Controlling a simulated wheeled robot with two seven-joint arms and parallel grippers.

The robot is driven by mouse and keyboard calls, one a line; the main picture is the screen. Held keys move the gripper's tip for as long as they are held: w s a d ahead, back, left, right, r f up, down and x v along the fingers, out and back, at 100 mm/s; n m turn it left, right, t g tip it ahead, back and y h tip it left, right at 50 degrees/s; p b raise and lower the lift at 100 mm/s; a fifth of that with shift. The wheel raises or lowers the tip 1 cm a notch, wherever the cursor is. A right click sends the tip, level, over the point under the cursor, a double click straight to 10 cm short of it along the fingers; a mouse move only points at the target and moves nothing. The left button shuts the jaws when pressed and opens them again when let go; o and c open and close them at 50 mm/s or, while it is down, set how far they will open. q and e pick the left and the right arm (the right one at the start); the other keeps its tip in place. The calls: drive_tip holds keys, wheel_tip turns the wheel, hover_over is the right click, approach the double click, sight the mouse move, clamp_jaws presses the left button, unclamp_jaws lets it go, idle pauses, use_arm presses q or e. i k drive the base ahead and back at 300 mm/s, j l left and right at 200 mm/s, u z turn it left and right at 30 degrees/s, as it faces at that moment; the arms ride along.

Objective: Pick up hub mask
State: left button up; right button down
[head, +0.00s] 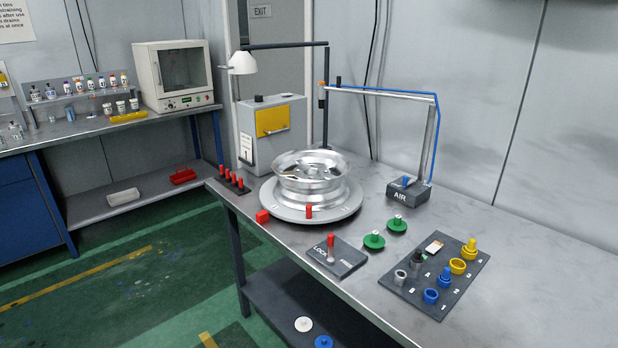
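A silver wheel (311,184) lies flat on a round grey turntable (290,209) on the metal bench. No part is labelled as a hub mask, so I cannot tell for sure which it is. A dark board (427,304) at the right holds blue, yellow and grey rings and knobbed plugs, including a blue plug (445,278) and a yellow plug (468,249). Neither of my grippers is in view.
A lock lever block (337,257) stands at the bench's front edge. An air block (407,191) with an overhead arm stands behind. A white disc (303,324) and blue piece (323,341) lie on the lower shelf.

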sight(397, 224)
drive_tip(key=i+j+z, duration=0.1)
drive_tip(key=z, duration=0.4)
drive_tip(key=i+j+z, duration=0.2)
drive_tip(key=z, duration=0.25)
